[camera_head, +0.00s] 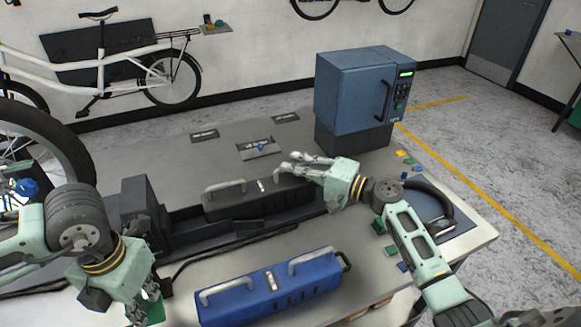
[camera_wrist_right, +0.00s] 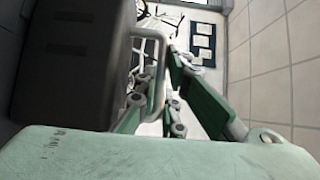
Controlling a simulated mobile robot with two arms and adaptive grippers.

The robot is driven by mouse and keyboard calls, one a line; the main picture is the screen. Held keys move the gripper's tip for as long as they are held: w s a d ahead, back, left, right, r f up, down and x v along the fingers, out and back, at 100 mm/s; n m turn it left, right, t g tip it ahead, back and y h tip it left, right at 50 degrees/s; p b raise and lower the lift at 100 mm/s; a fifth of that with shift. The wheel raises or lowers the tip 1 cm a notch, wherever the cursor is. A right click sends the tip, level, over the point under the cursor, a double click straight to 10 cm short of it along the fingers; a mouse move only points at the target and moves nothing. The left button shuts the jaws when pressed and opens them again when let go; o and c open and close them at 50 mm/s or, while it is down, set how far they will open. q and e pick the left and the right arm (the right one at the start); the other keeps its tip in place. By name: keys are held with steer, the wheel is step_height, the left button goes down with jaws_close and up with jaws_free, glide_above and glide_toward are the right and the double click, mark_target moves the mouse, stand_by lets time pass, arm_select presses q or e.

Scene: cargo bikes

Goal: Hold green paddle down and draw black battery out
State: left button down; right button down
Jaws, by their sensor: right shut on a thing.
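The black battery (camera_head: 255,200) lies along the black dock rail (camera_head: 215,238) on the table. My right gripper (camera_head: 300,168) is shut on the battery's right-hand grey handle. In the right wrist view the handle (camera_wrist_right: 150,75) passes between the fingers and the dark battery body (camera_wrist_right: 68,60) fills the left side. The green paddle (camera_head: 155,313) shows at the lower left in the head view, partly hidden by my left gripper (camera_head: 145,298). The left fingers are at the paddle, pointing down; their contact and opening are unclear.
A blue battery (camera_head: 270,290) with two grey handles lies in front of the dock. A blue cabinet (camera_head: 362,90) stands at the back right. Black headphones (camera_head: 432,205) and small coloured blocks lie at the right. A black cable runs in front of the dock.

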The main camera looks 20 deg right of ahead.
steer(key=d, duration=0.8)
steer(key=shift+d, duration=0.15)
stand_by(0.8)
steer(key=shift+r, duration=0.1)
arm_select(q)
step_height(320, 180, up, 7)
stand_by(0.9)
step_height(320, 180, up, 12)
stand_by(0.6)
arm_select(e)
steer(key=c, duration=1.8)
jaws_free()
